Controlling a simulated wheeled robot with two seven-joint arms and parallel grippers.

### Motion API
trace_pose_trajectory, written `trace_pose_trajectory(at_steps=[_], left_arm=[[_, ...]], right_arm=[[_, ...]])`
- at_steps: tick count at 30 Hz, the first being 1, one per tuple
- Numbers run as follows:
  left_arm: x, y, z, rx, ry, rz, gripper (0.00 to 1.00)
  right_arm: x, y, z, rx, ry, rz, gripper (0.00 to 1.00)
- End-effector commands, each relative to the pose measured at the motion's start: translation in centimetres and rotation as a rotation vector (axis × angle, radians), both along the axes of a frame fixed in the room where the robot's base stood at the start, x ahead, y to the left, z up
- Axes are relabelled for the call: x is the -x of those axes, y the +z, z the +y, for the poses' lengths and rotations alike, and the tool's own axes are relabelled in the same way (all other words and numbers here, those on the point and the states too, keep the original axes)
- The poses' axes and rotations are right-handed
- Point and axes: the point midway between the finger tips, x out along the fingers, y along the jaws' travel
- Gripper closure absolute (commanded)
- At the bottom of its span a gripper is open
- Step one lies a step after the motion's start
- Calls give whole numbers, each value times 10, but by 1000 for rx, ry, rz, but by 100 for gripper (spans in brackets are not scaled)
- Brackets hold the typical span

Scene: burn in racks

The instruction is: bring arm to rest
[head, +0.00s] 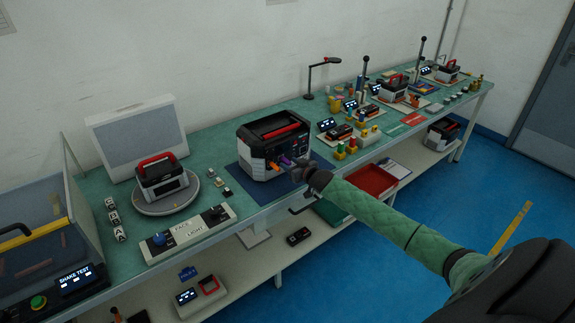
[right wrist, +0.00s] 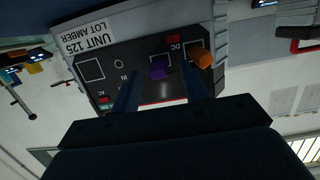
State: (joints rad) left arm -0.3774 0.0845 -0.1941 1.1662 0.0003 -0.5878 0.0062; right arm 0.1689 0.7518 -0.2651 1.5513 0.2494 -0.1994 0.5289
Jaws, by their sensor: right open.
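My right arm, in a green sleeve, reaches across the head view from the lower right. Its gripper (head: 302,170) is in front of the plug face of a dark grey power unit (head: 262,132) with a red-and-black handle. In the right wrist view the gripper (right wrist: 160,80) is open. Its fingers lie either side of a purple plug (right wrist: 158,73) in the unit's panel; I cannot tell if they touch it. An orange plug (right wrist: 200,57) sits beside it. The panel label reads UNIT 125 LOT AMBER (right wrist: 88,38). My left gripper is not in view.
The unit stands on a blue mat (head: 240,183) on the long green bench (head: 205,165). A second unit sits on a round turntable (head: 150,206) to the left. A red tray (head: 372,181) lies below, near my forearm. Open blue floor (head: 350,270) lies in front.

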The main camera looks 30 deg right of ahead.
Motion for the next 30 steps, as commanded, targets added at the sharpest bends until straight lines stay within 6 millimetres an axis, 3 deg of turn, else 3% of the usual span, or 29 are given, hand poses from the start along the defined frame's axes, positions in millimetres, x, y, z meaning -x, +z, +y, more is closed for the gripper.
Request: trace_pose_trajectory(at_steps=[9, 23, 26, 30], left_arm=[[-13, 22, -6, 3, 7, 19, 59], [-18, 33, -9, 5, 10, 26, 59], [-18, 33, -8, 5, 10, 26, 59], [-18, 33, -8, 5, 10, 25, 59]], right_arm=[[37, 5, -3, -1, 1, 0, 56], [50, 9, -2, -1, 0, 3, 56], [58, -2, 11, 3, 2, 26, 56], [88, -37, 55, 17, 4, 115, 56]])
